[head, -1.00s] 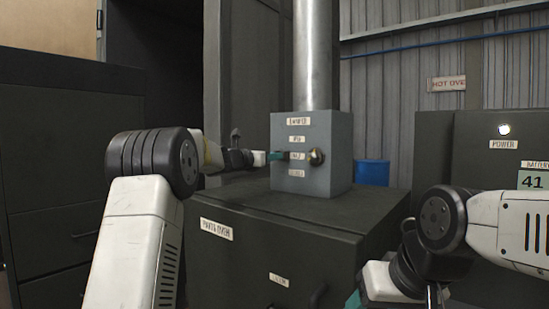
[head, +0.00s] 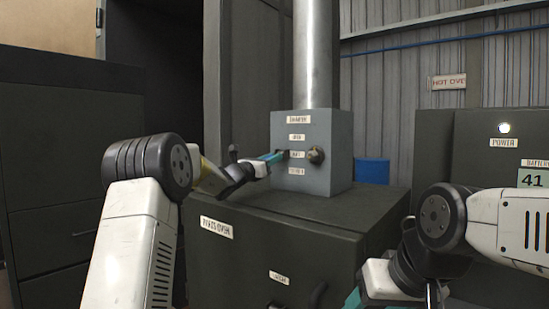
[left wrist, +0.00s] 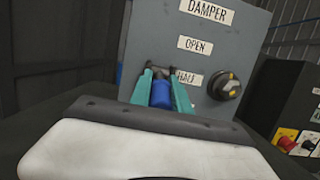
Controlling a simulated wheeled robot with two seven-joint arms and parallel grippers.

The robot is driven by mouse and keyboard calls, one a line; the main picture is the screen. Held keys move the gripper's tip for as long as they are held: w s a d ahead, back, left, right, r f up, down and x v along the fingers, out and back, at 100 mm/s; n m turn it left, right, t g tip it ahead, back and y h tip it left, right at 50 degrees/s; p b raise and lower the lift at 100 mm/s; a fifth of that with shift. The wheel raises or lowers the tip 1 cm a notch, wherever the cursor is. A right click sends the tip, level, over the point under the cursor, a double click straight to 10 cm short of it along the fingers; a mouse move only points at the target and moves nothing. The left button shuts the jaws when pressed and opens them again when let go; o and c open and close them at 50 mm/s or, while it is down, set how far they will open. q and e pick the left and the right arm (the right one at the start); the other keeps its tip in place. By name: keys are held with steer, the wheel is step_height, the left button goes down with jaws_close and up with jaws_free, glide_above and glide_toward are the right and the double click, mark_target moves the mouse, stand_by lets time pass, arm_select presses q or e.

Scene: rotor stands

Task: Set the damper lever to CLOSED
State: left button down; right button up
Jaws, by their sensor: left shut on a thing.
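The grey damper box (head: 335,170) stands on the parts oven (head: 240,262) below a metal pipe. Its labels read DAMPER, OPEN and HALF from the top in the left wrist view; a lower label in the head view is too blurred to read. My left gripper (head: 276,156) is shut on the blue lever handle (left wrist: 161,94), beside the HALF label (left wrist: 189,77). A dark round knob (head: 316,155) sits right of the labels; it also shows in the left wrist view (left wrist: 224,86). My right gripper (head: 354,298) is low at the bottom edge, its fingers mostly hidden.
A dark cabinet with a POWER light (head: 504,129) is at the right. Dark drawers (head: 70,180) stand at the left. The oven top around the box is clear.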

stand_by(0.3)
arm_select(q)
steer(key=c, duration=1.2)
jaws_free()
steer(key=shift+c, duration=0.2)
steer(key=v, duration=0.7)
steer(key=shift+s+a+f, duration=0.2)
steer(key=shift+s+f, duration=0.05)
steer(key=shift+s, duration=0.05)
